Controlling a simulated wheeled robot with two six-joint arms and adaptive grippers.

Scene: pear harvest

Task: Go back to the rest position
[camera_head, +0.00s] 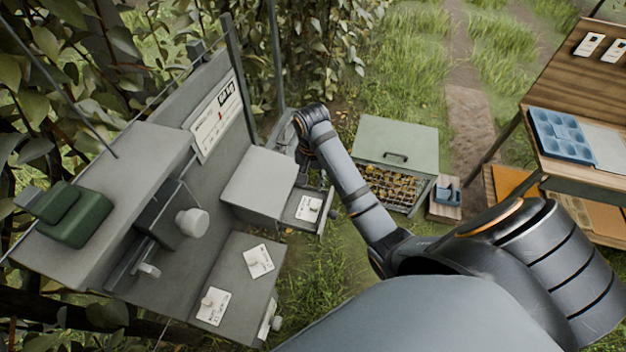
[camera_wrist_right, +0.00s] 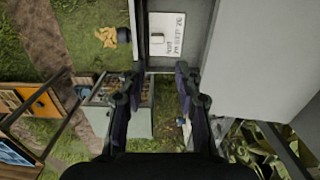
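My right arm reaches out from the lower right in the head view, its wrist bent down beside the grey cabinet. My right gripper (camera_head: 302,165) is above the open drawer (camera_head: 327,216), partly hidden by its own wrist. In the right wrist view the fingers of the right gripper (camera_wrist_right: 160,70) are spread apart, with no object seen held between them. The front edge of the drawer lies across the gap; I cannot tell whether the fingers touch it. A white card (camera_head: 308,208) lies in the drawer. My left gripper is out of view.
A grey metal station (camera_head: 185,230) with a green device (camera_head: 72,215) fills the left. A green box (camera_head: 398,140) with a crate of yellowish pieces stands beyond my forearm. A wooden table (camera_head: 578,80) with a blue tray (camera_head: 560,140) is at right. Grass lies between.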

